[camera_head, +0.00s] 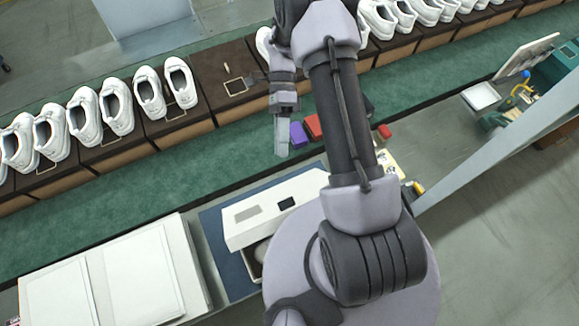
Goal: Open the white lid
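The white lid (272,207) is on a shoe box that stands on a dark blue mat (222,250) at the near side of the line. It has a grey patch and a small black patch on it. Below its near edge a dark gap shows, with something pale inside. My arm hides the box's right part. My gripper (283,140) points down above the green belt, beyond the lid's far edge and apart from it. Its fingers are seen nearly edge-on, so I cannot tell whether they are open.
White shoes (83,117) stand in a row on brown holders along the green belt (180,170). Purple (298,134) and red (313,126) blocks lie near my gripper. Large white panels (140,275) lie at the lower left. A bench with tools (515,95) is at the right.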

